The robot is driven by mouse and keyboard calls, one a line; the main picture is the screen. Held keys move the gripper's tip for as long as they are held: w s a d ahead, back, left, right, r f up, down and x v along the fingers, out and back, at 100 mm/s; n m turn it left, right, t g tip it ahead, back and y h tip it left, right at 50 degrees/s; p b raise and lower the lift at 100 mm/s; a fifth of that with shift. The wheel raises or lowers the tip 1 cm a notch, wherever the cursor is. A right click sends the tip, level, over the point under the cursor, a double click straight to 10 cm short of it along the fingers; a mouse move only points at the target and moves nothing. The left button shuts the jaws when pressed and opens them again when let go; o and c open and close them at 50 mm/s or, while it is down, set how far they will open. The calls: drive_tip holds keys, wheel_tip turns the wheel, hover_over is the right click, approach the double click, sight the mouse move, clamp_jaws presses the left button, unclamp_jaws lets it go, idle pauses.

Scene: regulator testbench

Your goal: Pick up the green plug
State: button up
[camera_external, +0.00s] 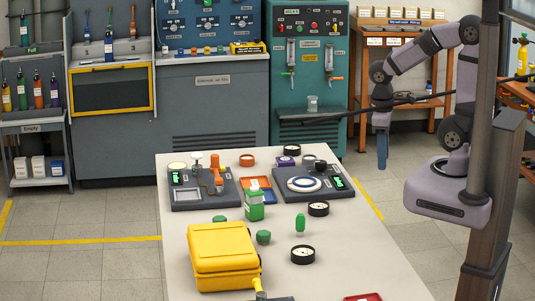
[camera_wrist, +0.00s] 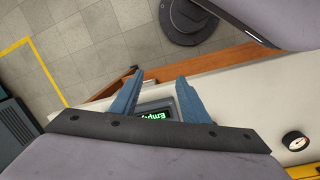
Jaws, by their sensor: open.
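Several green items are on the white table (camera_external: 350,250) in the external view. An upright rounded green piece (camera_external: 300,222) stands right of centre. A squat green piece (camera_external: 263,237) sits beside the yellow case, and another small green piece (camera_external: 220,219) is partly hidden behind that case. I cannot tell for sure which is the plug. My gripper (camera_external: 382,166) hangs high, near the table's far right edge, apart from all of them. In the wrist view, its blue fingers (camera_wrist: 160,78) are spread with nothing between them. No green plug shows in the wrist view.
A yellow case (camera_external: 222,256) and a green-and-white bottle (camera_external: 254,206) stand near the green pieces. Black round gauges (camera_external: 303,255) lie around. Two dark test stations (camera_external: 315,192) (camera_external: 188,200) fill the table's far part. The right front of the table is mostly clear.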

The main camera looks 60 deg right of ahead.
drive_tip(key=w+a+f+n+t+h+b, duration=0.25)
drive_tip(key=w+a+n+h+b, duration=0.2)
drive_tip(key=n, duration=0.85)
drive_tip(key=w+a+r+n+t+y+b, duration=0.1)
drive_tip(key=a+n+t+y, duration=0.1)
drive_tip(key=a+n+t, duration=0.5)
drive_tip(key=w+a+r+n+t+y+b, duration=0.1)
drive_tip(key=w+a+n+t+y+b, duration=0.1)
drive_tip(key=a+n, duration=0.85)
drive_tip(key=s+a+n+t+y, duration=0.2)
drive_tip(key=s+a+n+y, duration=0.15)
drive_tip(key=a, duration=0.75)
approach(288, 232)
drive_tip(key=shift+w+a+r+m, duration=0.1)
drive_tip(key=shift+w+r+m, duration=0.2)
drive_tip(key=shift+w+r, duration=0.8)
drive_tip(key=shift+f, duration=0.4)
drive_tip(key=shift+p+x, duration=0.6)
drive_tip(key=shift+x, duration=3.05)
drive_tip(key=shift+w+a+r, duration=0.1)
drive_tip(key=shift+a+r, duration=0.05)
drive_tip(key=shift+r, duration=0.05)
